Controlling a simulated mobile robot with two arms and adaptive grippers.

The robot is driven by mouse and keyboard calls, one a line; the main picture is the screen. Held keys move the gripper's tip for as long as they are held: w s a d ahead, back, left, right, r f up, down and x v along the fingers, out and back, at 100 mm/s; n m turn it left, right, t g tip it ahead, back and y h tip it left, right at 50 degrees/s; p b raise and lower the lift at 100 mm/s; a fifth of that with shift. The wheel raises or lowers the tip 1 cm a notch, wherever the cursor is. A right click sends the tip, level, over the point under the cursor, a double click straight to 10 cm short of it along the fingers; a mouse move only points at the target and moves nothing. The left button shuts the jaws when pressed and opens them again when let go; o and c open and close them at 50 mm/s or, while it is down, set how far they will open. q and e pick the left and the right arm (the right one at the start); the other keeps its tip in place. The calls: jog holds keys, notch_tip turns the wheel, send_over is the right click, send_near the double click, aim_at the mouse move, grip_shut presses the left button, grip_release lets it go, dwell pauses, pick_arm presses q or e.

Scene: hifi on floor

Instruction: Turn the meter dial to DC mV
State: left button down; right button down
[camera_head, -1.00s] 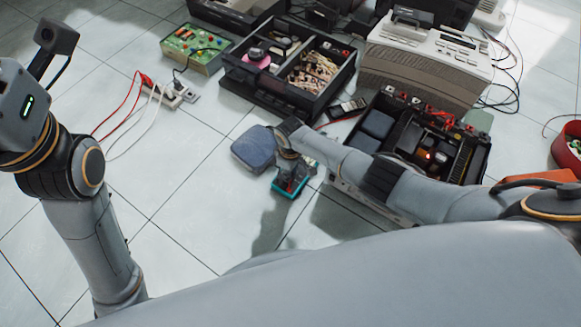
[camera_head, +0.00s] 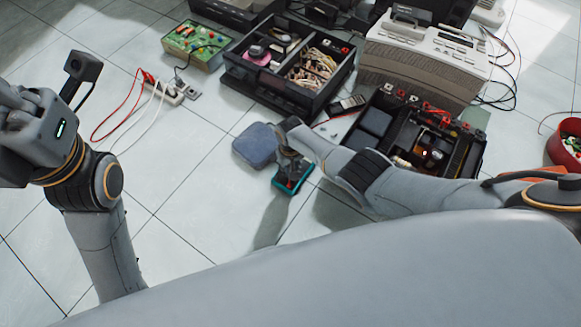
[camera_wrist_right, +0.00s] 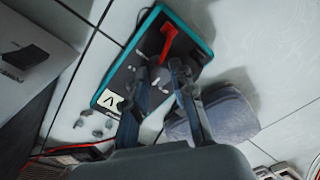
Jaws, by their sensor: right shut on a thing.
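The meter (camera_head: 290,184), dark-faced with a teal rim, lies on the tiled floor. In the right wrist view the meter (camera_wrist_right: 108,92) lies slanted, with pale marks around its middle and a red part (camera_wrist_right: 168,40) toward its upper end. My right gripper (camera_wrist_right: 167,68) is over the middle of the face, its two fingers close together and shut on what appears to be the dial. The fingers hide the dial, so its setting cannot be read. In the head view my right gripper (camera_head: 290,165) covers the meter's far part. My left gripper (camera_head: 12,105) is raised at the left edge, its fingers unclear.
A blue-grey pouch (camera_head: 256,146) lies close beside the meter. Behind are an open black hi-fi unit (camera_head: 268,88), a beige device (camera_head: 420,62) and an opened chassis (camera_head: 462,150). A power strip (camera_head: 170,92) with cables lies left. The floor in front is clear.

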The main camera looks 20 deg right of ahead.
jog(key=shift+w, duration=0.15)
jog(key=c, duration=1.1)
grip_release()
jog(key=shift+r, duration=0.1)
notch_tip(320, 180, up, 12)
